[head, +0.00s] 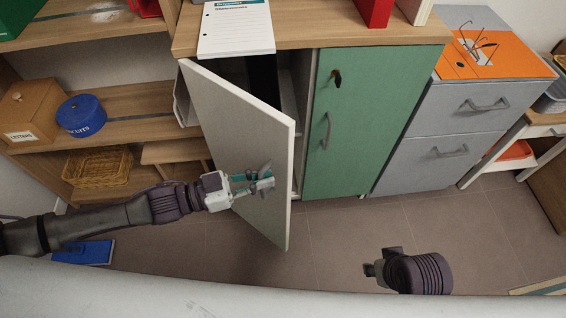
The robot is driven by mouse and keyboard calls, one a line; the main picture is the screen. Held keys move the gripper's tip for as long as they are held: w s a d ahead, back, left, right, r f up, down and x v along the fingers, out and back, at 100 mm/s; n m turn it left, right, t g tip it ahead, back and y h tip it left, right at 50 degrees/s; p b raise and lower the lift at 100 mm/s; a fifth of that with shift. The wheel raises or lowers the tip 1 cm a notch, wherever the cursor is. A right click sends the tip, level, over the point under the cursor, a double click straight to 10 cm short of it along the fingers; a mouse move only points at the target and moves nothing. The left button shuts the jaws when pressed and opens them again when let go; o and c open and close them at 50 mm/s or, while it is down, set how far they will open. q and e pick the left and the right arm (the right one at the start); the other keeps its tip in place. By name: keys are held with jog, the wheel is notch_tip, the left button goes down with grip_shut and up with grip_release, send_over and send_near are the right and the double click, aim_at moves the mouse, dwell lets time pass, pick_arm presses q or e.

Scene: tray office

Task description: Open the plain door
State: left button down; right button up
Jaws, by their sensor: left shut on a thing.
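The plain door (240,115) is a light grey-white panel on the left part of the wooden-topped cabinet. It stands partly open, swung out toward me, with its free edge at the right and a dark gap behind it. My left gripper (262,182) is at the lower part of the door's outer face, shut on what looks like the door's grey handle (265,171). The fingers hide part of the handle.
A green door (335,120) with a handle and a key or lock is shut beside the opening. A grey drawer unit (440,130) stands to the right. Shelves at left hold a blue tin (81,116) and a basket (97,166). Floor before the cabinet is clear.

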pick_arm(q)
jog(key=s+a+m+g, duration=0.1)
jog(key=s+a, duration=0.3)
jog(key=a, duration=0.4)
jog(key=s+a+m+g+h+p, duration=0.1)
jog(key=s+a+m+g, duration=0.1)
jog(key=s+a+g, duration=0.2)
jog(key=shift+a+p, duration=0.3)
jog(key=shift+a, duration=1.55)
pick_arm(e)
notch_tip(320, 180, down, 6)
jog(key=shift+f, duration=0.25)
pick_arm(q)
jog(key=c, duration=1.5)
grip_release()
jog(key=shift+a, duration=0.15)
pick_arm(e)
jog(key=shift+w, duration=0.1)
pick_arm(q)
jog(key=s+a, duration=0.1)
jog(key=a, duration=1)
jog(key=shift+a, duration=0.4)
